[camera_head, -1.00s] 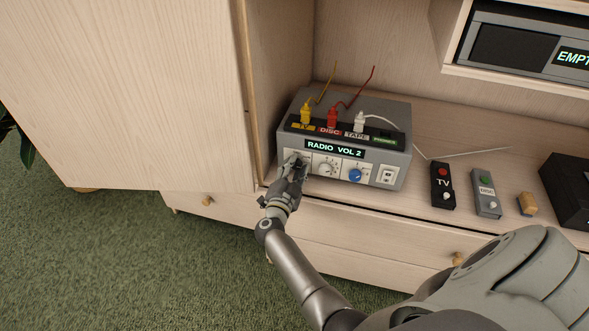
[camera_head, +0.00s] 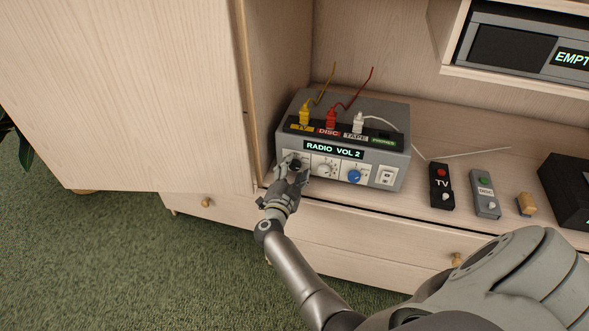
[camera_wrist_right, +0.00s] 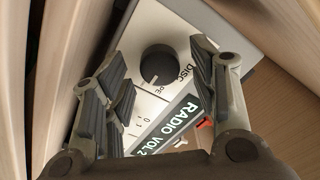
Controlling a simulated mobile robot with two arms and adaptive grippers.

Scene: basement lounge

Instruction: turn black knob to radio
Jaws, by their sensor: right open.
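The black knob (camera_wrist_right: 158,65) is on the front panel of a grey switch box (camera_head: 398,112). It shows between my open right fingers in the wrist view, with a gap on both sides. A small white mark is on its edge; "DISC" and part of another label are printed beside it. The box's display (camera_head: 333,149) reads "RADIO VOL 2". My right gripper (camera_head: 296,165) is at the left end of the panel in the head view and partly covers the knob there. My left gripper is not in view.
A white knob (camera_head: 325,167), a blue knob (camera_head: 354,176) and a white switch (camera_head: 387,176) sit right of my gripper. A TV remote (camera_head: 442,187) and a disc remote (camera_head: 486,194) lie to the right. A cabinet side wall (camera_head: 280,90) stands close on the left.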

